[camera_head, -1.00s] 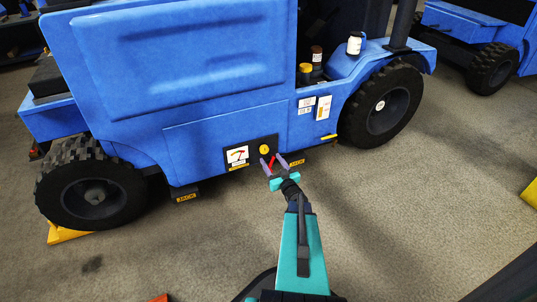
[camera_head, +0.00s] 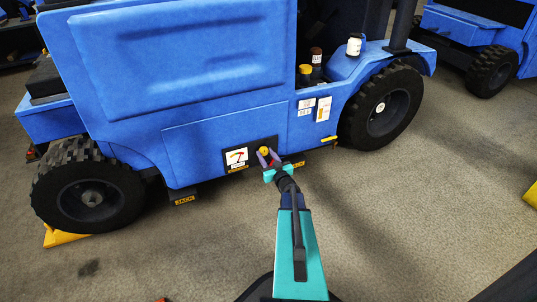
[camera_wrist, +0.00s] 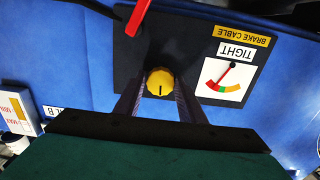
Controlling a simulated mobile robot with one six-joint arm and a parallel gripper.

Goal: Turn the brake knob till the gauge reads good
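The yellow brake knob (camera_head: 264,151), with a dark line on its face, is on a black panel (camera_wrist: 128,60) low on the blue vehicle's side. My gripper (camera_head: 267,157) is at the panel with one finger on each side of the knob. In the wrist view the fingers (camera_wrist: 161,85) lie close against both sides of the knob (camera_wrist: 160,80), with no clear gap. The white gauge (camera_wrist: 224,80) beside it shows a coloured arc, and its needle points toward the red end.
A red lever (camera_wrist: 137,17) sticks out of the panel near the knob. A yellow BRAKE CABLE label (camera_wrist: 242,36) borders the gauge. Black JACK brackets (camera_head: 184,197) jut out under the vehicle. Its large wheels (camera_head: 384,105) stand either side. The floor in front is open.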

